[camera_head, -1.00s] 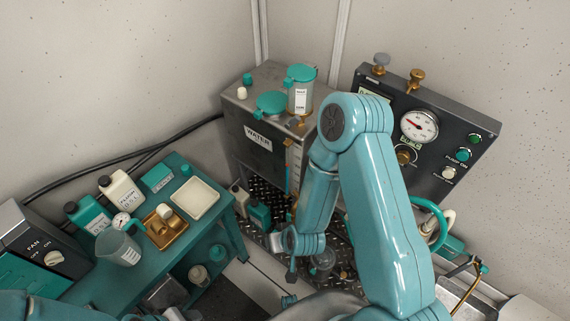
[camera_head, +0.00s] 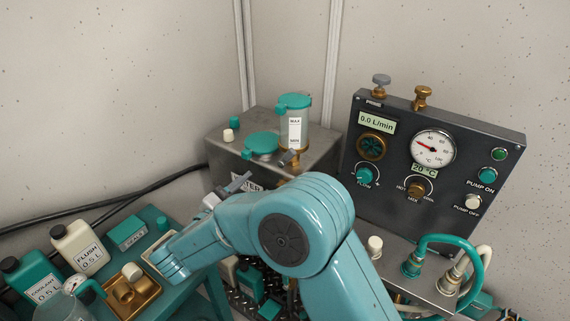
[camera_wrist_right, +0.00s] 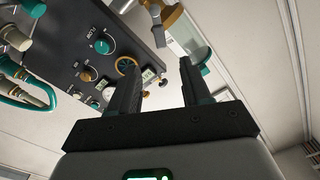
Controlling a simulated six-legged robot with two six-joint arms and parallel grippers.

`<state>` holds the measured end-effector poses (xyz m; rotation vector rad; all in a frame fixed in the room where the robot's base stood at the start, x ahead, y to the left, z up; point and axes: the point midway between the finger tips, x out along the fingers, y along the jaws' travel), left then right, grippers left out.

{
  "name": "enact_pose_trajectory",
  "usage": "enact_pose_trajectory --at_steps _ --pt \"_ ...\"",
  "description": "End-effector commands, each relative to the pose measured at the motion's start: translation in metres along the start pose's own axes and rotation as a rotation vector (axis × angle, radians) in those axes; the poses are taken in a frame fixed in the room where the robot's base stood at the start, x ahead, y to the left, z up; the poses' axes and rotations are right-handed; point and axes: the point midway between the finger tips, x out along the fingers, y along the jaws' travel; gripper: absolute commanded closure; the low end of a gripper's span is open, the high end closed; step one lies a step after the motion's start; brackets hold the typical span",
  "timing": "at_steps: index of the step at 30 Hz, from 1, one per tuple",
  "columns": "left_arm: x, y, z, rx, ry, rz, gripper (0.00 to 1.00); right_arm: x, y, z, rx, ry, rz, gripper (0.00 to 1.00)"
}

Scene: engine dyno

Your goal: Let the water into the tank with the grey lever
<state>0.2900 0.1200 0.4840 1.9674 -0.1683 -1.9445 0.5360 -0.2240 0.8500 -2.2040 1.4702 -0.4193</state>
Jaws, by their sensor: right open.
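The grey lever (camera_head: 289,157) sits on a brass valve under the clear cylinder (camera_head: 295,132) with a teal lid, on top of the metal water tank (camera_head: 322,143). In the right wrist view the grey lever (camera_wrist_right: 158,38) shows beyond the fingertips, beside the clear cylinder. My right gripper (camera_head: 238,182) is open and empty, to the left of the lever and apart from it, in front of the tank. It also shows open in the wrist view (camera_wrist_right: 160,66). My right arm hides much of the tank front and its label. My left gripper is out of view.
A dark control panel (camera_head: 480,130) with a gauge and knobs stands right of the tank. A teal flip lid (camera_head: 260,145) is on the tank top. Bottles (camera_head: 78,246) and a brass tray (camera_head: 140,298) stand on the teal table at lower left.

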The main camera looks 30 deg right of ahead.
Motion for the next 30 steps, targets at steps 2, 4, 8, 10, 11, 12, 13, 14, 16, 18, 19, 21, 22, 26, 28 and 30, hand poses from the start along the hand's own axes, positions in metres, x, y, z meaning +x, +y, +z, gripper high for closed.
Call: enact_pose_trajectory --at_steps 2,4,8,10,11,12,13,14,16,18,19,21,22,26,28,30 --pt "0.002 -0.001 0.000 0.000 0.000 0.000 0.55 0.021 0.002 0.000 0.000 0.002 0.006 0.52" --pt "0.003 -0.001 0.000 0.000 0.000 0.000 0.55 0.038 0.002 0.000 -0.001 0.002 0.006 0.52" --pt "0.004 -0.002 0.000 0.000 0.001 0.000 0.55 0.070 0.002 0.000 0.000 0.003 0.006 0.52" --pt "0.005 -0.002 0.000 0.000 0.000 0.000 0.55 0.086 0.002 0.000 -0.001 0.003 0.006 0.52" --pt "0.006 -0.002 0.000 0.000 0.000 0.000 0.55 0.092 0.002 0.001 -0.001 0.003 0.007 0.52" --pt "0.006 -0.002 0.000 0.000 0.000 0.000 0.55 0.100 0.002 0.001 -0.001 0.002 0.005 0.52" --pt "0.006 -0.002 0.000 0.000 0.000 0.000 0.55 0.105 0.002 0.000 -0.001 0.003 0.006 0.52" --pt "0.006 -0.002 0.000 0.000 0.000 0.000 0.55 0.110 0.002 0.000 -0.002 0.003 0.005 0.52" --pt "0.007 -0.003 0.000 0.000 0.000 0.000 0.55 0.119 0.001 0.001 -0.001 0.002 0.004 0.52" --pt "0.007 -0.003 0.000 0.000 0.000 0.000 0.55 0.126 0.000 0.001 -0.001 0.001 0.003 0.52" --pt "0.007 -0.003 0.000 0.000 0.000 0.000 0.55 0.128 0.001 0.001 -0.002 0.001 0.003 0.52" --pt "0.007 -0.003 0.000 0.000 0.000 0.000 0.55 0.132 0.000 0.001 -0.003 0.001 0.003 0.52" --pt "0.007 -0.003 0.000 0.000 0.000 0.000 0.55 0.133 0.000 0.001 -0.003 0.001 0.002 0.52" --pt "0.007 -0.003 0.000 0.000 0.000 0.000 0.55 0.134 0.000 0.001 -0.002 0.001 0.001 0.52" --pt "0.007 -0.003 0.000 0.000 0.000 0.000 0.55 0.134 0.000 0.001 -0.002 0.001 0.001 0.52" --pt "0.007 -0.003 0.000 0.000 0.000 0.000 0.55 0.134 0.000 0.001 -0.002 0.001 0.001 0.55"
